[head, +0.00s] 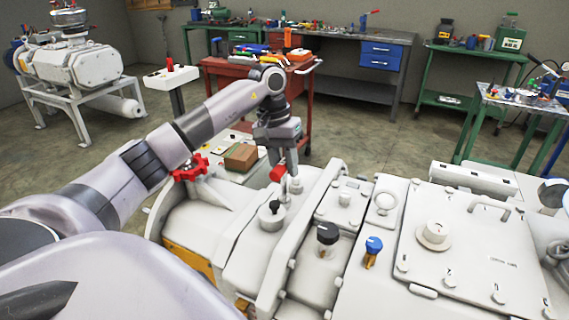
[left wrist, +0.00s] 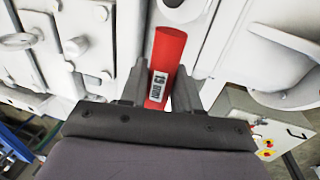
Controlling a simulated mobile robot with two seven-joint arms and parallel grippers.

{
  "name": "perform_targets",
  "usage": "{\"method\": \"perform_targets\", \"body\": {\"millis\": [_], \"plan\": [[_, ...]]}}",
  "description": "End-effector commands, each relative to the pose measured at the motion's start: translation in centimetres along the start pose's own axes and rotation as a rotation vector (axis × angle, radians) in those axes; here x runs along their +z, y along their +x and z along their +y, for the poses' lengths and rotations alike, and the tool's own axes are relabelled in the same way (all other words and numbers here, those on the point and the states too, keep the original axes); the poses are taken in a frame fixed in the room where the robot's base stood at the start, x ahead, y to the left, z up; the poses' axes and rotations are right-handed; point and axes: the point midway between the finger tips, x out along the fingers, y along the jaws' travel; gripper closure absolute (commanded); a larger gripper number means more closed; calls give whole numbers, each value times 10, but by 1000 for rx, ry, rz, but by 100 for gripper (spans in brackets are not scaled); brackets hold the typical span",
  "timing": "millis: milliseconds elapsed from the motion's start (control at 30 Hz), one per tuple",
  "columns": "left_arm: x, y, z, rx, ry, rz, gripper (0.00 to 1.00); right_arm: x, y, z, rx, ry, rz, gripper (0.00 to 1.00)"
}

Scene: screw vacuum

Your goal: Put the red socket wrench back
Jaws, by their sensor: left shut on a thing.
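My left gripper (head: 286,170) is shut on the red socket wrench (head: 277,174), just above the white vacuum machine (head: 233,262). In the left wrist view the red wrench (left wrist: 165,65) stands out between the two fingers (left wrist: 162,92), with a white label on its side. The wrench's far end lies close to a part of the machine; I cannot tell whether it touches. My right gripper is not in view.
A red tool cart (head: 222,73) with several tools stands behind the machine. A blue-topped valve (head: 373,246), a black knob (head: 327,234) and a red handwheel (head: 190,168) stick up from the machine. Green workbenches (head: 467,52) line the back. Open floor lies between.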

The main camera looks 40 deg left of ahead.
Motion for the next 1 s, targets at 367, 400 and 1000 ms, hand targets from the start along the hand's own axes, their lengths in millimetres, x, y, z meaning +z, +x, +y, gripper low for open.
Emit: {"method": "perform_targets", "body": {"millis": [367,400,1000], "plan": [[0,3,0,0,1,0,59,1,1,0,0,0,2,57],[0,2,0,0,1,0,46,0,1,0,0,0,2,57],[-1,-34,0,0,0,5,43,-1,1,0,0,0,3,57]]}}
